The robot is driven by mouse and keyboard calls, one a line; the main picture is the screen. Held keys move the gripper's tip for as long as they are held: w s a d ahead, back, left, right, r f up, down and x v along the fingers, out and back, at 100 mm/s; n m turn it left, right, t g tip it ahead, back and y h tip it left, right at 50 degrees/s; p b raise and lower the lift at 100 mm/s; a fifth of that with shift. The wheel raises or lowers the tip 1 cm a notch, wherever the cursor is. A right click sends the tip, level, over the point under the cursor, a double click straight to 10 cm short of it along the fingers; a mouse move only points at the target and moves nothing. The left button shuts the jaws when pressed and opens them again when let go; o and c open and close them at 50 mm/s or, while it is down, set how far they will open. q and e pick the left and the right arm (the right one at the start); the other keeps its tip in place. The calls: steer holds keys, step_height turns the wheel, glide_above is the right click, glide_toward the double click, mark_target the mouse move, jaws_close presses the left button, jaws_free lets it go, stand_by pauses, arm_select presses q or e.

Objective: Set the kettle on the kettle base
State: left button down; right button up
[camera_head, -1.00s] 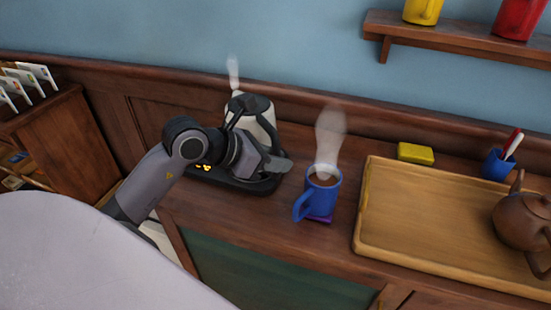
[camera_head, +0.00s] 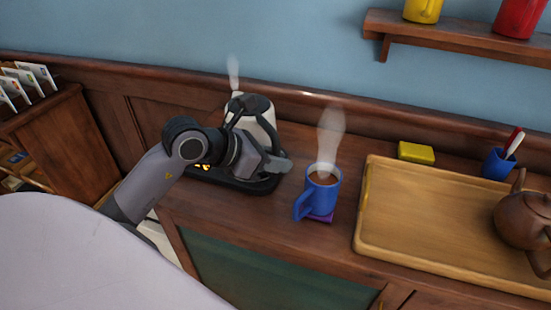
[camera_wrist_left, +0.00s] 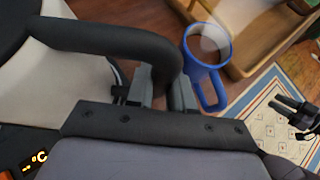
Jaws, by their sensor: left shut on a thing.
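The kettle (camera_head: 264,118) is cream with a black lid and black handle, and a wisp of steam rises above it. It stands upright over the black kettle base (camera_head: 232,180), which has lit orange marks on its front. My arm hides much of the contact between them, so I cannot tell if the kettle is fully seated. My left gripper (camera_head: 272,162) is at the kettle's near side, shut on its handle. In the left wrist view the black handle (camera_wrist_left: 110,38) runs into the gripper's fingers (camera_wrist_left: 160,88), with the cream kettle body (camera_wrist_left: 60,80) at left.
A steaming blue mug (camera_head: 322,190) stands on a purple coaster (camera_head: 320,218) just right of the base. Further right are a wooden tray (camera_head: 420,220) with a brown teapot (camera_head: 525,218), a yellow block (camera_head: 416,152) and a blue cup (camera_head: 498,165). A patterned rug (camera_wrist_left: 275,115) lies below.

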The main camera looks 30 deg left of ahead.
arm_select(q)
steer(key=shift+f+b, duration=0.35)
steer(key=shift+f, duration=0.05)
steer(key=c, duration=1.3)
jaws_free()
steer(key=shift+r, duration=0.1)
steer(key=shift+p+v, duration=0.85)
steer(key=shift+v, duration=4.6)
steer(key=shift+s, duration=0.1)
